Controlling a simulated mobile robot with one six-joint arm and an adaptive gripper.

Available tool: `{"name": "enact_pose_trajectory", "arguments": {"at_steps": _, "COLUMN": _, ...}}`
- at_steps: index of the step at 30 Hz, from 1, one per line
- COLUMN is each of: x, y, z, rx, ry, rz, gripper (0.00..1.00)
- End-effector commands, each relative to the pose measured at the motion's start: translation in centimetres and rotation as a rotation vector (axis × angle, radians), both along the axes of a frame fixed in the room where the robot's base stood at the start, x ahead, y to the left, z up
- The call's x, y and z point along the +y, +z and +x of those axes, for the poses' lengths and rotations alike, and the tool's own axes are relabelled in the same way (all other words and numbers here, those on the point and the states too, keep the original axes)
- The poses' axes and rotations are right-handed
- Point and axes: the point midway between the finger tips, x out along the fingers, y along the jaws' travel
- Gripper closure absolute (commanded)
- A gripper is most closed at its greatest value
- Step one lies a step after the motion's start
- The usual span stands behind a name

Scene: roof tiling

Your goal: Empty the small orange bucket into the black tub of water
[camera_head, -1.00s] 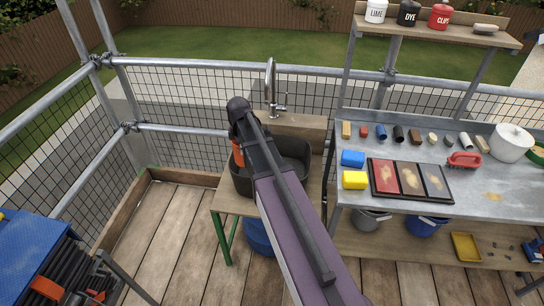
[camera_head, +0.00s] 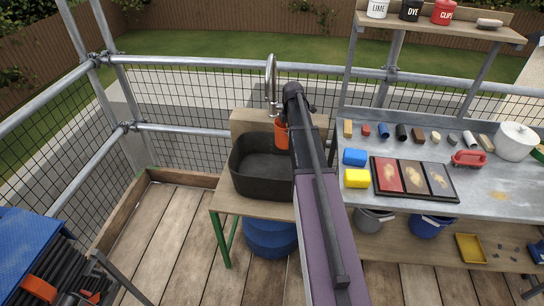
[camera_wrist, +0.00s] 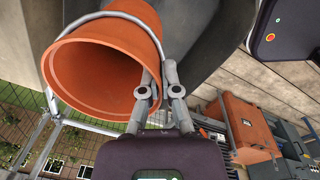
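The small orange bucket (camera_head: 282,133) is held over the back right part of the black tub (camera_head: 238,178), partly hidden behind my arm. In the wrist view the bucket (camera_wrist: 95,70) is tipped, its mouth facing the camera. Its inside looks bare orange, with no contents visible. A grey bail handle curves around the rim. My gripper (camera_wrist: 158,68) has both fingers closed at the bucket's rim and side. The gripper is hidden by my arm in the head view. The tub sits on a wooden stand; its inside looks dark, and I cannot tell the water level.
A metal tap (camera_head: 271,85) rises behind the tub. A blue drum (camera_head: 270,238) stands beneath the stand. The workbench (camera_head: 490,205) to the right holds sponges, a tray of three colour panels (camera_head: 414,180), a red brush and a white pot. Mesh railing runs behind.

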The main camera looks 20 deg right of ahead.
Motion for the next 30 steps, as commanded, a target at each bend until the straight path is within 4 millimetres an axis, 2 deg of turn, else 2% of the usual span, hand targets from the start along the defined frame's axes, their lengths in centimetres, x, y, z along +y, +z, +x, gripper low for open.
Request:
{"name": "enact_pose_trajectory", "arguments": {"at_steps": 1, "x": -1.5, "y": -0.4, "z": 0.3, "rx": -0.001, "ry": 0.012, "rz": 0.0, "gripper": 1.0}}
{"name": "enact_pose_trajectory", "arguments": {"at_steps": 6, "x": -5.3, "y": -1.0, "z": 0.2, "rx": -0.004, "ry": 0.061, "rz": -0.002, "gripper": 1.0}}
{"name": "enact_pose_trajectory", "arguments": {"at_steps": 12, "x": -8.1, "y": -1.4, "z": 0.0, "rx": -0.006, "ry": 0.102, "rz": -0.002, "gripper": 1.0}}
{"name": "enact_pose_trajectory", "arguments": {"at_steps": 18, "x": -9.1, "y": -1.4, "z": -0.2, "rx": -0.007, "ry": 0.117, "rz": -0.002, "gripper": 1.0}}
{"name": "enact_pose_trajectory", "arguments": {"at_steps": 30, "x": -8.9, "y": -1.5, "z": -0.2, "rx": -0.006, "ry": 0.116, "rz": -0.019, "gripper": 1.0}}
